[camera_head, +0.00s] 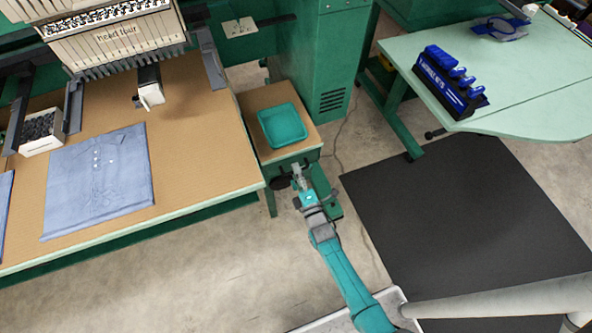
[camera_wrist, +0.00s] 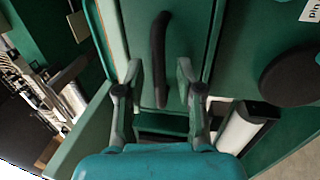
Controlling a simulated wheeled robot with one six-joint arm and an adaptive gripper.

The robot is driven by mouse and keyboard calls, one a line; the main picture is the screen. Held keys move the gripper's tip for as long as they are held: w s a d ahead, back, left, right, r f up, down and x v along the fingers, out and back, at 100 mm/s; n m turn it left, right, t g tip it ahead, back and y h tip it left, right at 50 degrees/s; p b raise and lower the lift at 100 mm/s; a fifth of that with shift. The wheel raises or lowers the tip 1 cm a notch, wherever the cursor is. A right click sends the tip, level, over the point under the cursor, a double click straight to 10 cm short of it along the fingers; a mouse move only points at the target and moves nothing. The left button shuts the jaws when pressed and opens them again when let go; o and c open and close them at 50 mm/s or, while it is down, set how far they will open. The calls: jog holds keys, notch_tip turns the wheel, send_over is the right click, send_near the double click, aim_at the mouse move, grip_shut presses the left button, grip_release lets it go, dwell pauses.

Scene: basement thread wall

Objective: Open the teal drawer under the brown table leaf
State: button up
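The brown table leaf (camera_head: 246,102) juts out at the right of the big table, with a teal tray (camera_head: 282,125) on it. The green-teal drawer front (camera_wrist: 196,30) fills the upper middle of the wrist view, with a dark curved bar handle (camera_wrist: 159,45) on it. My gripper (camera_wrist: 158,70) is open, one finger on each side of the handle's lower part, with gaps visible on both sides. In the head view my gripper (camera_head: 299,172) is just below the leaf's front edge. The drawer is mostly hidden there, and I cannot tell if it is ajar.
A round dark disc (camera_wrist: 291,75) and a white cylinder (camera_wrist: 244,127) are right of my gripper in the wrist view. The big table (camera_head: 190,160) with folded blue shirts is left. A pale green table (camera_head: 520,75) is right. A dark floor mat (camera_head: 460,215) lies clear.

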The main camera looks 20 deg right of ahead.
jog(key=shift+w, duration=0.3)
grip_shut()
jog(key=shift+s, duration=0.1)
jog(key=s, duration=1.3)
grip_release()
jog(key=shift+s, duration=0.15)
